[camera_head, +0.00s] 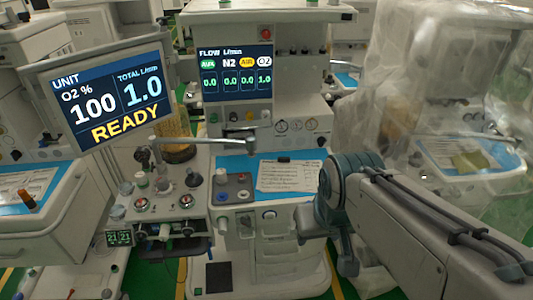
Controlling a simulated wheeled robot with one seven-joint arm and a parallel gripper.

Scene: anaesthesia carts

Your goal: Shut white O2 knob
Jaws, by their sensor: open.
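My gripper (328,242) shows in the head view at the end of my arm, right of centre, in front of the machine's right side. It is open, with nothing seen between its jaws, and stands apart from the knobs. Labels on the knobs are too small to read, so I cannot tell which is the O2 knob. The flow display (236,73) reads O2 1.0 and 0.0 for the others.
A tilted monitor (105,97) reads O2 100 %, total 1.0, READY. A jointed metal arm (205,141) crosses above the worktop. A paper sheet (288,176) lies on the blue surface. A plastic-draped cart (450,100) stands at right, and another cart (35,200) at left.

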